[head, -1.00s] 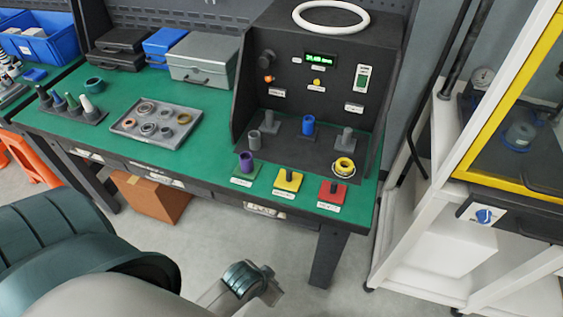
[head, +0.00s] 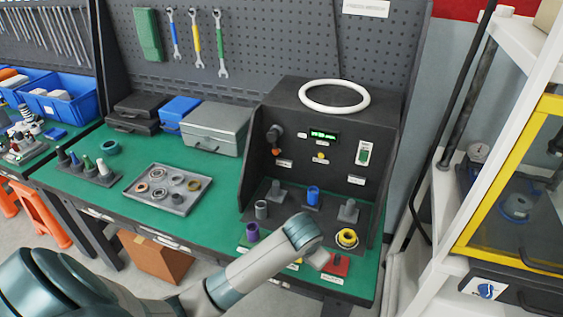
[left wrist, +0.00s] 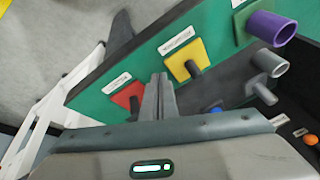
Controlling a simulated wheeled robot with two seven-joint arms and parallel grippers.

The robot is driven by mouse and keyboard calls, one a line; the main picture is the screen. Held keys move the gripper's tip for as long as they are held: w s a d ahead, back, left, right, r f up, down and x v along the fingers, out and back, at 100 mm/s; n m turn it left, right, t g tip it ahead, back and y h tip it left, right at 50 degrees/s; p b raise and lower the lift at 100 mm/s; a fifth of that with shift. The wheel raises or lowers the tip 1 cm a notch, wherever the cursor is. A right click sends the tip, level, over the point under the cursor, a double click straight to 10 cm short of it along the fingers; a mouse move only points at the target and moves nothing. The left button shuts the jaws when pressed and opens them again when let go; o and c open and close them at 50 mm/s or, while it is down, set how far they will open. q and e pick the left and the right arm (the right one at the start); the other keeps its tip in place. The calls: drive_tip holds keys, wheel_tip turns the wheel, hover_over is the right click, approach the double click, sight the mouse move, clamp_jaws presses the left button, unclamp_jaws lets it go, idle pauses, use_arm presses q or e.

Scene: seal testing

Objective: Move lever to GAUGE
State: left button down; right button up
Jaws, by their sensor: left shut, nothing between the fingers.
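The black panel box (head: 325,115) stands on the green bench. On its left face is a dark round knob with a short lever ending in an orange tip (head: 276,152), which points downward. The orange tip also shows at the right edge of the left wrist view (left wrist: 310,140). The labels are too small to read. My left gripper (head: 322,260) is in front of the box, over the front edge of the bench, apart from the lever. Its fingers (left wrist: 159,88) are shut and empty in the left wrist view. My right gripper is not in view.
Grey, blue and purple cylinders (head: 252,231) and a yellow ring (head: 347,238) stand before the panel. A red pad (head: 336,265) lies near my gripper; my arm mostly hides the yellow pad (left wrist: 182,62). A tray of rings (head: 190,207) is left. A yellow-framed cabinet (head: 463,235) is right.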

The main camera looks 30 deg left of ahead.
use_arm(q)
drive_tip(key=w+a+r+n+y, duration=0.2)
drive_tip(key=w+a+r, duration=0.6)
drive_tip(key=w+r, duration=0.2)
drive_tip(key=w+a+r+n+y, duration=0.2)
drive_tip(key=w+a+r, duration=0.6)
drive_tip(key=r, duration=0.5)
drive_tip(key=w, duration=0.2)
drive_tip(key=shift+w+r, duration=0.25)
drive_tip(key=shift+w, duration=0.05)
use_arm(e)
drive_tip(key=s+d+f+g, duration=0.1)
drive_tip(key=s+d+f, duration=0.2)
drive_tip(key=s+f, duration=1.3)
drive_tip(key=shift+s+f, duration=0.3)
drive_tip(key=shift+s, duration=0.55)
use_arm(q)
drive_tip(key=shift+a+f, duration=0.1)
drive_tip(key=shift+a, duration=0.05)
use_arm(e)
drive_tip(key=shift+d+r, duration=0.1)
